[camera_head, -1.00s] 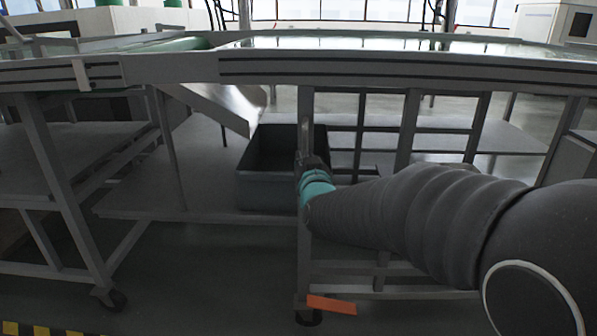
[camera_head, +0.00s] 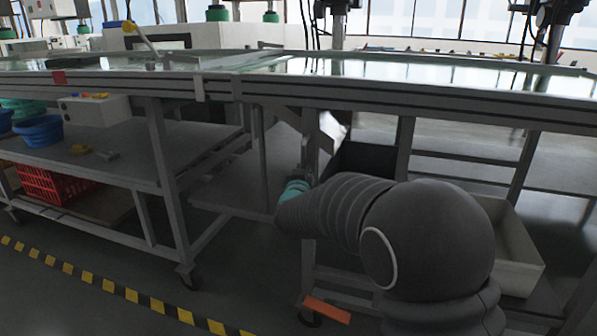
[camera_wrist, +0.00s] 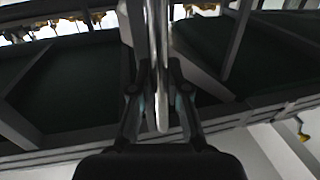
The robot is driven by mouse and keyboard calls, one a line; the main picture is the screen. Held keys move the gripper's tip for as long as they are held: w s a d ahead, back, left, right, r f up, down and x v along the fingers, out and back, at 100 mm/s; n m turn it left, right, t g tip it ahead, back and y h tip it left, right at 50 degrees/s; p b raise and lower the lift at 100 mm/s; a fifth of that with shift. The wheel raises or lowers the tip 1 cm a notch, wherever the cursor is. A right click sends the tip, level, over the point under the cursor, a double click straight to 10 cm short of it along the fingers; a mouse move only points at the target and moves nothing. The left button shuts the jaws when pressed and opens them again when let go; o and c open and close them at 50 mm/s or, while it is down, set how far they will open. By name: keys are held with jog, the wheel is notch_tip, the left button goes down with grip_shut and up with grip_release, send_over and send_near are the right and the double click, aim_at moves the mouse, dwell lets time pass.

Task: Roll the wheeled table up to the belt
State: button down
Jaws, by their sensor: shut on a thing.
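My gripper (camera_head: 303,172) is shut on an upright grey metal post (camera_head: 310,140), a leg of the wheeled table. In the wrist view, the fingers (camera_wrist: 160,95) close on both sides of the shiny bar (camera_wrist: 163,60). The leg ends in a dark caster (camera_head: 310,318) on the floor, with an orange strip (camera_head: 327,310) beside it. My arm hides much of the table's frame. The belt line (camera_head: 400,97) runs across the picture above, with grey rails and a glossy top. Whether the table touches it cannot be told.
A grey bench (camera_head: 150,155) stands at left, with blue bowls (camera_head: 38,131), a red crate (camera_head: 52,184) and a caster (camera_head: 187,275). A dark bin (camera_head: 368,160) and a pale bin (camera_head: 515,250) lie right of the post. Yellow-black tape (camera_head: 110,288) crosses open floor.

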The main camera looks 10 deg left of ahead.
jog(key=shift+a, duration=0.15)
jog(key=c, duration=1.1)
grip_release()
jog(key=shift+c, duration=0.2)
jog(key=s+d, duration=0.1)
jog(key=s, duration=1)
jog(key=shift+s+d, duration=0.15)
jog(key=shift+s, duration=0.25)
